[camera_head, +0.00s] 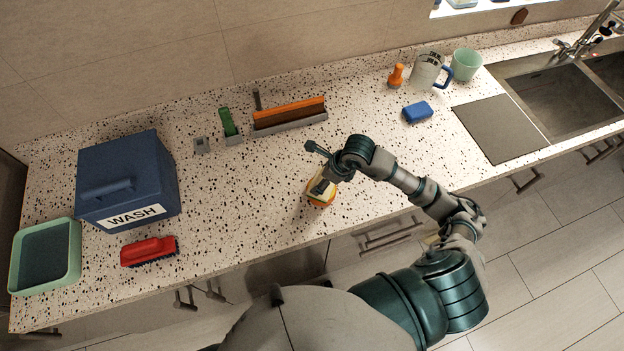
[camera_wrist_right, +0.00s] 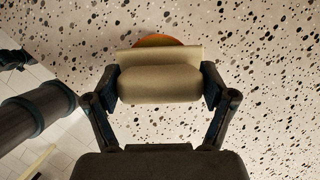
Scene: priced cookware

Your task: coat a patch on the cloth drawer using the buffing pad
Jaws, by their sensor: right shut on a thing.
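My right gripper (camera_head: 326,184) is shut on the buffing pad (camera_head: 319,199), which shows orange and yellow low over the front part of the counter. In the right wrist view, the fingers of the right gripper (camera_wrist_right: 160,85) grip the pad's cream block (camera_wrist_right: 158,84) from both sides, with an orange rounded part behind it. I cannot tell whether the pad touches the counter. The blue box marked WASH (camera_head: 150,165), with a handle on its front, looks like the cloth drawer. It stands closed at the left, well apart from the gripper. My left gripper is not in view.
A red brush (camera_head: 149,251) and a green tray (camera_head: 74,262) are near the box. An orange-topped squeegee (camera_head: 289,114) and green-handled tool (camera_head: 228,124) lie behind. A blue sponge (camera_head: 417,112), mugs and sink (camera_head: 556,98) are right. Counter between box and gripper is clear.

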